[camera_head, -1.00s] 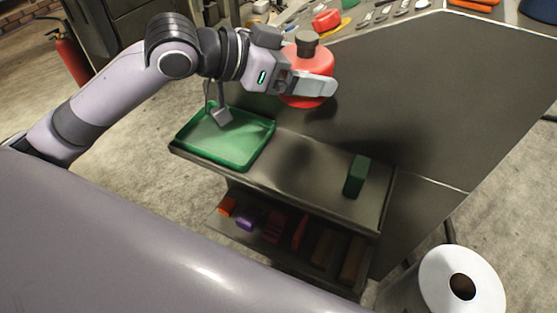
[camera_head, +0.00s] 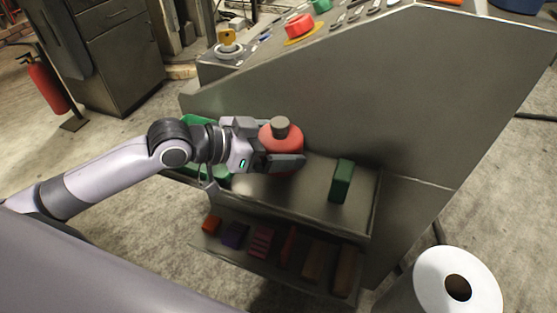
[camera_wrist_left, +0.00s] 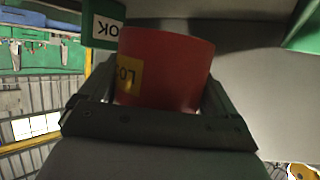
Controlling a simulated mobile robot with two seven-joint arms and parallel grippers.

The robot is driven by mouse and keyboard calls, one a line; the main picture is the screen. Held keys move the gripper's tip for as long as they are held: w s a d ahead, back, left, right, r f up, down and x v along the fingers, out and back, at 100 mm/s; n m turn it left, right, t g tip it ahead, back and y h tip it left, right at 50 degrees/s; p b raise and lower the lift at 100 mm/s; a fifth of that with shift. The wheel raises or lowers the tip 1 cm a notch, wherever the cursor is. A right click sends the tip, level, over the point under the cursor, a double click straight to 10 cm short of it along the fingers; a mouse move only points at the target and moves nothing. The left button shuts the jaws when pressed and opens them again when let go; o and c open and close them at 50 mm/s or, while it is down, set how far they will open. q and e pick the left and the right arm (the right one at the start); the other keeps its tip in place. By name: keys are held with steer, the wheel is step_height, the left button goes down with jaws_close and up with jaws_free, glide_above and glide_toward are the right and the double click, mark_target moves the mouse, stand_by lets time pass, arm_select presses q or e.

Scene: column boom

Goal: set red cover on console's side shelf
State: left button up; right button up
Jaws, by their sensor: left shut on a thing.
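In the left wrist view the red cover (camera_wrist_left: 165,68) sits between both fingers and shows part of a yellow label. My left gripper is shut on it. My right gripper is not in view.
A green block (camera_head: 341,181) stands on the shelf to the right. Several small coloured blocks lie on the lower shelf (camera_head: 215,246). The console's sloped panel (camera_head: 350,90) rises behind the shelf.

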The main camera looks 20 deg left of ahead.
arm_select(q)
steer(key=shift+f+b, duration=0.3)
steer(key=shift+f, duration=1.75)
steer(key=shift+f, duration=0.15)
steer(key=o, duration=0.8)
steer(key=shift+r, duration=0.2)
steer(key=shift+s+a, duration=0.2)
steer(key=v, duration=0.9)
steer(key=shift+v, duration=1.25)
